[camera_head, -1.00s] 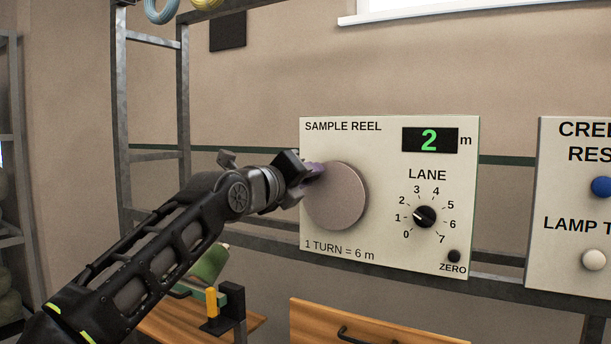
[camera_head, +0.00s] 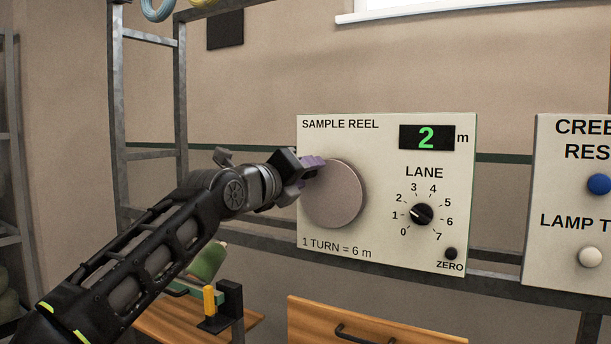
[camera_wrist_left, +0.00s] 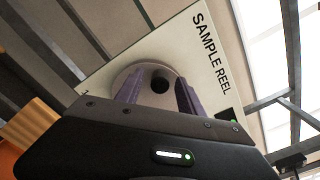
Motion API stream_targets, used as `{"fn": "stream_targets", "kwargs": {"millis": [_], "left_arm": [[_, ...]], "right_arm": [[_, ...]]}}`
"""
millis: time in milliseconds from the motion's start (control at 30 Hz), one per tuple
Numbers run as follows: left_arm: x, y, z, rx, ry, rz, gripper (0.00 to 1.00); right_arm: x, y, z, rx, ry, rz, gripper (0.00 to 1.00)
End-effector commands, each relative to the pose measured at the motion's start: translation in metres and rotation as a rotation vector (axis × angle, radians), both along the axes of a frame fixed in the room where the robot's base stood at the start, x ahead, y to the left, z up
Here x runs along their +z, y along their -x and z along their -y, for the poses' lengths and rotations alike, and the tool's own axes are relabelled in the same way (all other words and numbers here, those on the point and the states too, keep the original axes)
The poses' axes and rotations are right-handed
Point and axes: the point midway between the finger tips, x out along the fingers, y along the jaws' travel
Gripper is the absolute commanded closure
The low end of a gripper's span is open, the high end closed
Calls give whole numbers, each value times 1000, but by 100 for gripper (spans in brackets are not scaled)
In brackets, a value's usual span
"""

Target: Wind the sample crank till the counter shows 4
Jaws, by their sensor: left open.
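The sample reel panel (camera_head: 388,240) is upright on a metal frame, with a round grey crank disc (camera_head: 336,200) on its left part. The counter (camera_head: 427,137) reads 2 m in green. My left gripper (camera_head: 313,164) is at the upper left of the disc, its purple fingers in front of the disc's edge. In the left wrist view the fingers (camera_wrist_left: 160,92) are apart, on either side of a dark round knob (camera_wrist_left: 160,84) on the disc (camera_wrist_left: 147,72). I cannot tell whether they touch it. In the head view the knob is hidden by the gripper. My right gripper is out of view.
The lane dial (camera_head: 422,214) and the black zero button (camera_head: 451,254) are on the same panel. A second panel (camera_head: 565,245) with blue and white buttons stands at right. A wooden drawer front (camera_head: 375,325) and a yellow-handled item (camera_head: 210,300) are below.

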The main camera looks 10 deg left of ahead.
Motion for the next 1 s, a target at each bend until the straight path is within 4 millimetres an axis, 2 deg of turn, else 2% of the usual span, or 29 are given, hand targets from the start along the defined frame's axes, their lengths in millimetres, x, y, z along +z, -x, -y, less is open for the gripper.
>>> {"fn": "stream_targets", "kwargs": {"millis": [500,867,1000], "left_arm": [[-3,65,-26,2,-2,0,55],[-1,70,-27,0,-1,-1,55],[-9,64,-25,-2,18,-23,55]], "right_arm": [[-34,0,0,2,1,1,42],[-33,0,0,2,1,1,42],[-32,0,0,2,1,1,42]]}}
